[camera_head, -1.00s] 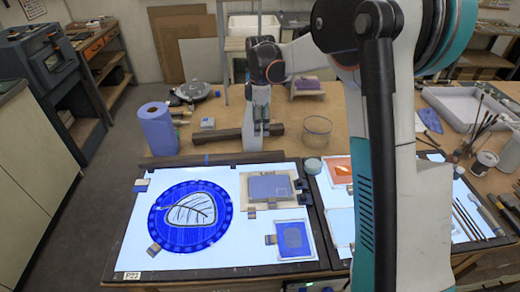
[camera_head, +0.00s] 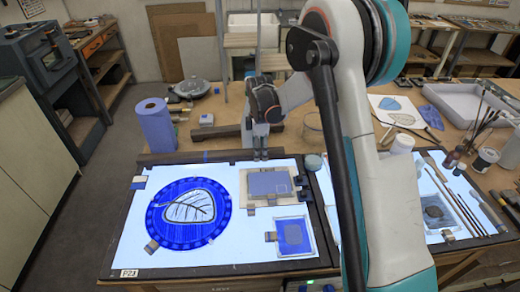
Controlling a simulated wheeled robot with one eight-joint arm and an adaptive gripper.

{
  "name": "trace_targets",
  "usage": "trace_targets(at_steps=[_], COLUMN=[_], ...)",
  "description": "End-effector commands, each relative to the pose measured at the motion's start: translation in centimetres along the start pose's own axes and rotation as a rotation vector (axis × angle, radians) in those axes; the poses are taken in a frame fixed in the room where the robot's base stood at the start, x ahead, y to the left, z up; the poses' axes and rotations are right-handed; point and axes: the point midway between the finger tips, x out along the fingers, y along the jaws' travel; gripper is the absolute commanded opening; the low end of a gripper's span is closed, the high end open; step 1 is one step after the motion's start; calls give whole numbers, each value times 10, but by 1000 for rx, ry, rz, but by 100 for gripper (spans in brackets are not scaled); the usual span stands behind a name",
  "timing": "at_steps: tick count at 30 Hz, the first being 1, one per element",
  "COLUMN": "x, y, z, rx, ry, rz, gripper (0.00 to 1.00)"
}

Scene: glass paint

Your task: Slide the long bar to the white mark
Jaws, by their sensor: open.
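A long dark bar (camera_head: 180,158) lies along the back edge of the glowing light table (camera_head: 130,240), with a small bluish patch on it left of my gripper. A shorter dark bar (camera_head: 215,131) lies on the wooden bench behind it, partly hidden by my gripper. I cannot tell for sure which is the task's bar. I cannot make out a distinct white mark. My gripper (camera_head: 260,155) points down with its fingers slightly apart at the long bar's right part. Nothing shows between them. Whether the fingertips touch the bar is unclear.
A blue leaf disc (camera_head: 188,214), a framed blue pane (camera_head: 268,185) and a smaller blue pane (camera_head: 292,235) lie on the light table. A blue paper roll (camera_head: 155,125) stands at the back left. A glass bowl (camera_head: 313,121) stands behind, partly covered by my arm.

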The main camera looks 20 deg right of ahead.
Motion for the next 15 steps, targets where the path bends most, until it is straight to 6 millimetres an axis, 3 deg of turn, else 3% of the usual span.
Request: trace_targets(at_steps=[7, 13, 15], x=[0, 0, 0], y=[0, 0, 0], z=[0, 0, 0], rx=[0, 0, 0], ry=[0, 0, 0], rz=[0, 0, 0], gripper=[51, 6, 0])
